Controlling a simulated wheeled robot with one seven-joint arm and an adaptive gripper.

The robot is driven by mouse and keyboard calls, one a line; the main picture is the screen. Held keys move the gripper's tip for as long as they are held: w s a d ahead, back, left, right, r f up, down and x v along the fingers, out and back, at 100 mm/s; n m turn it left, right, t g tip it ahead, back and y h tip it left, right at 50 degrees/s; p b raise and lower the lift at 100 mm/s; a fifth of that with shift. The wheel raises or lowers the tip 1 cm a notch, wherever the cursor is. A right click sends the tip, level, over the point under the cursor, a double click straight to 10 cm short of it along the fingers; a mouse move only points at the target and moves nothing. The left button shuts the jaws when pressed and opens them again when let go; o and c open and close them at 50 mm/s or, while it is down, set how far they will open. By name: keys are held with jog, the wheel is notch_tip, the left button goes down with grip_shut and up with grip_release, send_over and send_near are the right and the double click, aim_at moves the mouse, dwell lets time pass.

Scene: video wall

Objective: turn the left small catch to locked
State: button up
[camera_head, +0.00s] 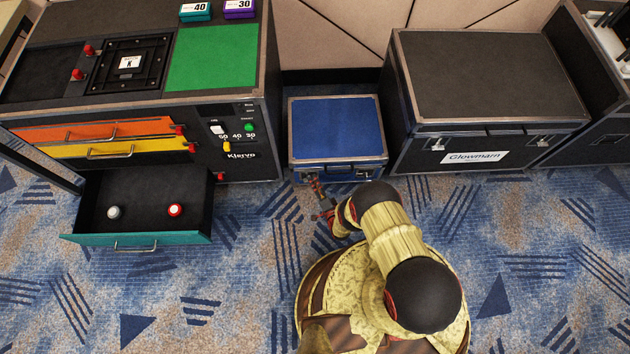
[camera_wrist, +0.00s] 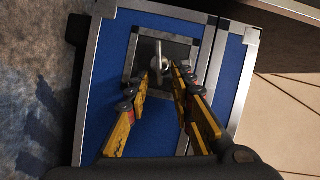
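A blue case (camera_head: 336,128) with metal edges stands on the carpet between the large cabinet and a black case. In the wrist view, the case's blue face (camera_wrist: 115,88) fills the middle. On it is a dark square plate with a small silver catch (camera_wrist: 158,62). My gripper (camera_wrist: 162,80) is open, with one yellow finger on each side of the catch. Whether a fingertip touches the catch I cannot tell. In the head view, my gripper (camera_head: 313,182) is at the left part of the case's front. The catch is too small to make out there.
The large cabinet (camera_head: 262,120) stands left of the blue case, with a teal drawer (camera_head: 140,239) pulled out holding two round knobs. A black case (camera_head: 480,75) labelled Glowmarn stands close on the right.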

jog(key=shift+r, duration=0.15)
jog(key=shift+r, duration=4.8)
jog(key=shift+d, duration=0.1)
